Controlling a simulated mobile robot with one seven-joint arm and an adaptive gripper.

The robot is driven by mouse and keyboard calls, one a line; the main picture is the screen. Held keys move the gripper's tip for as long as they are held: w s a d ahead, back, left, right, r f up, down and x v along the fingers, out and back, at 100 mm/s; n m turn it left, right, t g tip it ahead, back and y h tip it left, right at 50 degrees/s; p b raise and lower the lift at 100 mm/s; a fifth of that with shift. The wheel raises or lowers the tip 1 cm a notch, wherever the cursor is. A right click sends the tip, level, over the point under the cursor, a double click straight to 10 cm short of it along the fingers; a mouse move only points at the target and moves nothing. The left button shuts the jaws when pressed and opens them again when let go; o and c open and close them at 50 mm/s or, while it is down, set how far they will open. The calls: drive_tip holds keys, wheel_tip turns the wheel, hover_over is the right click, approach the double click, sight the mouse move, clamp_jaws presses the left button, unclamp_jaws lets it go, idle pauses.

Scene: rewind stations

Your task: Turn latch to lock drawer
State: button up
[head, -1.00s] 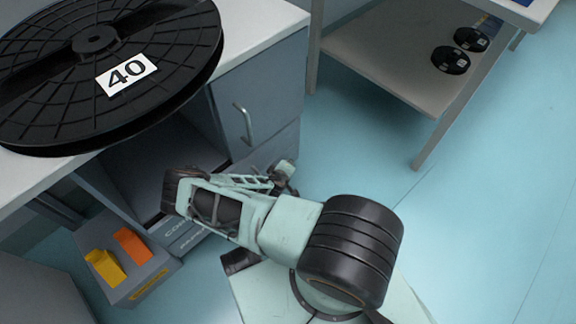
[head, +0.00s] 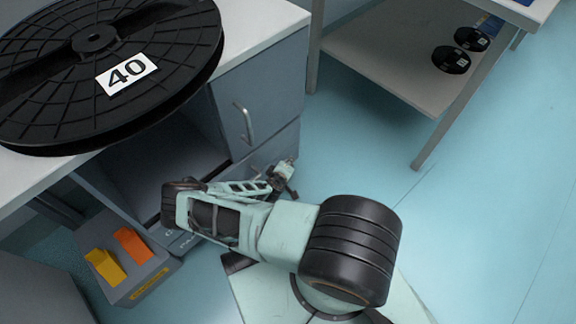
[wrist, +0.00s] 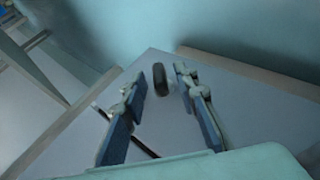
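A dark oval knob, which looks like the latch (wrist: 160,84), stands on a flat grey face in the wrist view. My gripper (wrist: 158,76) is open, with one blue-padded finger on each side of the knob. Gaps show between the knob and both fingers, and I cannot tell how far in depth they reach. In the head view my gripper (head: 283,174) is in front of the lower drawer (head: 285,145) of the grey cabinet. The drawer looks closed. The latch is not clear in the head view, where my gripper and arm cover part of the drawer front.
A large black reel (head: 60,85) labelled 40 lies on the white worktop (head: 262,22). A bar handle (head: 243,122) sticks out of the upper cabinet front. A grey box (head: 150,275) with orange and yellow parts stands lower left. Blue floor is clear at right.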

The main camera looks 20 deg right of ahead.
wheel_tip(320, 180, up, 10)
drive_tip(key=shift+f, duration=0.1)
idle(0.4)
